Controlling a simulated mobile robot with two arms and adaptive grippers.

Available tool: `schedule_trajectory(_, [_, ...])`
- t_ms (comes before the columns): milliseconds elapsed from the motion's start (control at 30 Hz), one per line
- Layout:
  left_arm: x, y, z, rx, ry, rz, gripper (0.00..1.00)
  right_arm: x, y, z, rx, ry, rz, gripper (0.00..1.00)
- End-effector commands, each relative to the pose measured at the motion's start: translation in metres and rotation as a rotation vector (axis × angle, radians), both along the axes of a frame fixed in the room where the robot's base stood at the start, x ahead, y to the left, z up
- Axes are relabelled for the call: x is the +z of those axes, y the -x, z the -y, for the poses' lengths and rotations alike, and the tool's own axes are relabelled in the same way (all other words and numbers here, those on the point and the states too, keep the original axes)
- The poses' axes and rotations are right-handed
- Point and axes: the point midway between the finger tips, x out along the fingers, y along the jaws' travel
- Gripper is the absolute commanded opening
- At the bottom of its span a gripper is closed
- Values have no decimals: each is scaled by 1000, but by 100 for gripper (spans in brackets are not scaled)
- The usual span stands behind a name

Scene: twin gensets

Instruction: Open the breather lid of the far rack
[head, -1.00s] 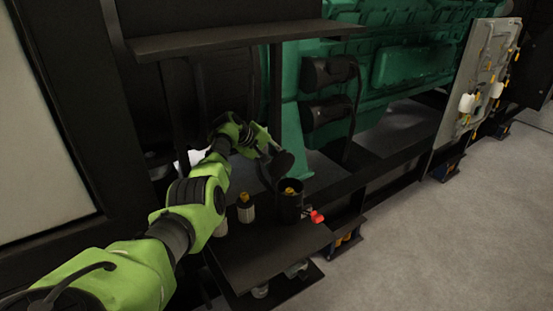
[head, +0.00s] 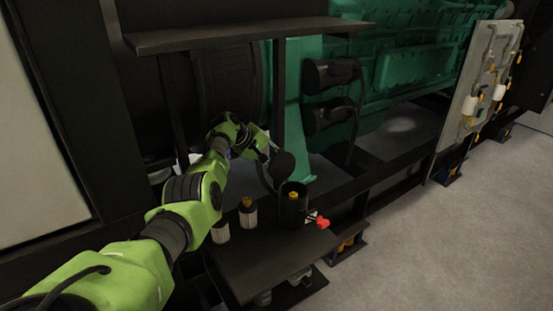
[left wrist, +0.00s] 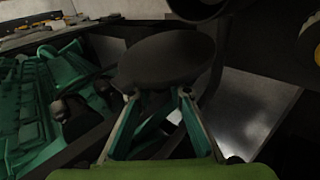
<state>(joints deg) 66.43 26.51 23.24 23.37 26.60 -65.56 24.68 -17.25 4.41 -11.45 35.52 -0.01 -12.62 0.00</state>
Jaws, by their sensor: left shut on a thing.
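The breather lid (head: 282,166) is a dark round disc, raised clear of the mouth of a black cylindrical housing (head: 293,208) on the rack's lower shelf. A yellow-topped part shows inside the open housing. My left gripper (head: 262,148) is shut on the lid at its edge, above and left of the housing. In the left wrist view, the lid (left wrist: 165,58) lies across the tips of my left gripper (left wrist: 155,98). Whether a hinge still joins lid and housing I cannot tell. My right gripper is not in view.
Two pale, yellow-topped cartridges (head: 248,212) (head: 220,232) stand left of the housing on the dark shelf (head: 265,262). A red handle (head: 322,223) sticks out at the housing's right. An upper shelf (head: 240,36) overhangs the arm. The green genset (head: 430,65) is behind; open floor lies right.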

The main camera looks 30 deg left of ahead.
Motion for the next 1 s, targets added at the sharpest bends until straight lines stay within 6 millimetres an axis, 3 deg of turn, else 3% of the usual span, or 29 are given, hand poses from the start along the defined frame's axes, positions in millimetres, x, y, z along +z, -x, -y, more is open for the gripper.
schedule_trajectory(400, [-5,3,-2,2,-7,-9,0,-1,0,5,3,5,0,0])
schedule_trajectory(433, [-5,3,-2,2,-7,-9,20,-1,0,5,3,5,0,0])
schedule_trajectory(500, [-5,3,-2,1,-6,-9,34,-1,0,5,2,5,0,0])
schedule_trajectory(1000, [2,5,-3,1,-2,-2,34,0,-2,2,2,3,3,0])
